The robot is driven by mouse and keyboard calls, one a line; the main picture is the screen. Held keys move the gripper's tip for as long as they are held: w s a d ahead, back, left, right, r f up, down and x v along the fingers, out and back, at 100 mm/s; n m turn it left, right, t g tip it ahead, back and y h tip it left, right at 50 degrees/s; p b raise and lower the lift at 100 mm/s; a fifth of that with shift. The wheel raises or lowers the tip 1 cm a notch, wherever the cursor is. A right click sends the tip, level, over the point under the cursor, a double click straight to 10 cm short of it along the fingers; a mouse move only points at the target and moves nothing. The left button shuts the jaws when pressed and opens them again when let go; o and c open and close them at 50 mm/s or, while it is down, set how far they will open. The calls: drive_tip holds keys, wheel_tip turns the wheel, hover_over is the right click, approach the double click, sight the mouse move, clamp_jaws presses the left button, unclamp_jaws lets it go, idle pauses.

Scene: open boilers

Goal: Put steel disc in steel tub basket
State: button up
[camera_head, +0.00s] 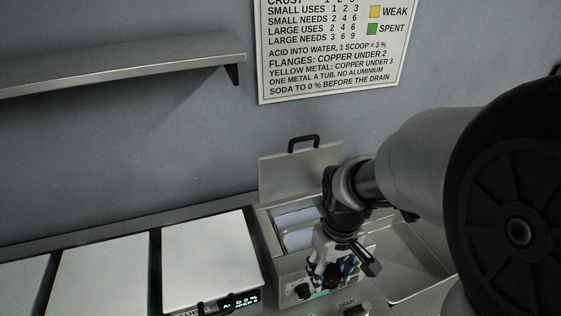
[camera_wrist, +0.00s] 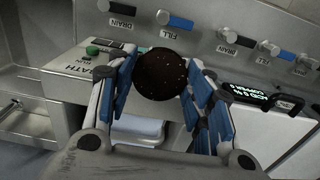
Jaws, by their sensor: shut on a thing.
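My gripper (camera_head: 336,266) is shut on a dark, speckled round disc (camera_wrist: 161,74), held between its blue-padded fingers (camera_wrist: 160,80) in the wrist view. In the head view the gripper hangs over the front of the open tub (camera_head: 283,262), and the disc is hard to make out there. The tub's lid (camera_head: 290,172) stands raised at the back, with a black handle. Pale surfaces show inside the tub (camera_head: 297,230). I cannot tell which part is the basket; the arm and gripper hide part of the opening.
A closed tub with a flat lid (camera_head: 208,250) and a lit acid and copper display (camera_wrist: 262,94) stands beside the open one. An empty metal basin (camera_head: 408,262) lies to the right. Drain and fill valves (camera_wrist: 173,21) line the front. A wall shelf (camera_head: 120,70) is at upper left.

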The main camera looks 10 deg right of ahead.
drive_tip(key=w+a, duration=0.3)
drive_tip(key=w, duration=1.1)
drive_tip(key=shift+w, duration=0.35)
wheel_tip(320, 180, down, 8)
drive_tip(key=shift+s+r+b, duration=0.1)
drive_tip(key=shift+s+b, duration=0.05)
drive_tip(key=shift+b, duration=0.65)
clamp_jaws()
drive_tip(key=shift+w+f, duration=0.25)
drive_tip(key=shift+f, duration=0.25)
wheel_tip(320, 180, down, 3)
drive_tip(key=shift+s+r+b, duration=0.1)
drive_tip(key=shift+b, duration=0.3)
drive_tip(key=shift+w, duration=0.3)
drive_tip(key=o, duration=1.1)
unclamp_jaws()
drive_tip(key=shift+c, duration=0.2)
drive_tip(key=shift+w, duration=0.1)
